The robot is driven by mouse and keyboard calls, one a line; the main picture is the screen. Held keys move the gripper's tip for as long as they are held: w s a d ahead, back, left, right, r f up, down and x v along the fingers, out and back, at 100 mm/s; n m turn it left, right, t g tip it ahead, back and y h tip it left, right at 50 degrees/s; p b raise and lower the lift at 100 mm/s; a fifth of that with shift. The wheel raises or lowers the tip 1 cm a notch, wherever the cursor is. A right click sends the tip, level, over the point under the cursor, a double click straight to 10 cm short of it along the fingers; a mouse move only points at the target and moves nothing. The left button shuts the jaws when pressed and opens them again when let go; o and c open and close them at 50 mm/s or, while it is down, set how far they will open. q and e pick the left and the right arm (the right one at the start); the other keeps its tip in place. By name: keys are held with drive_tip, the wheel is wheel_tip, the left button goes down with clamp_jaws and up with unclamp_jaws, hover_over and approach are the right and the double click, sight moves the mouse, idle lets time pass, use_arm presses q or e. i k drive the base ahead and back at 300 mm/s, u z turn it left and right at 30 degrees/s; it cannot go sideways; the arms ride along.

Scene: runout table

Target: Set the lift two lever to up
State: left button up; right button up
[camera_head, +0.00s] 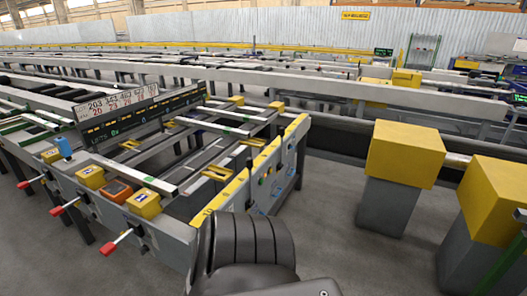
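The runout table (180,231) stands at the left with a row of levers on its front face. Three red-handled levers show: a left one (30,182), a middle one (65,206) and a right one (116,241). Their handles stick out toward the lower left on thin metal rods. I cannot read labels that tell which one is lift two. Yellow boxes with blue marks (143,203) and an orange box (118,190) sit on the rail above them. A dark link of my own arm fills the bottom middle. Neither gripper is in view.
A dark display board (125,115) with number cards stands on the table. Two yellow-topped grey pedestals, a nearer one (497,195) and a farther one (405,150), stand at the right. Grey floor is clear in front of the table. Long conveyor rails (330,85) run behind.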

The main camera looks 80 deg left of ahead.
sight(249, 160)
drive_tip(key=u, duration=0.35)
drive_tip(key=i, duration=0.8)
drive_tip(key=u, duration=1.3)
drive_tip(key=i, duration=0.75)
drive_tip(key=u, duration=0.7)
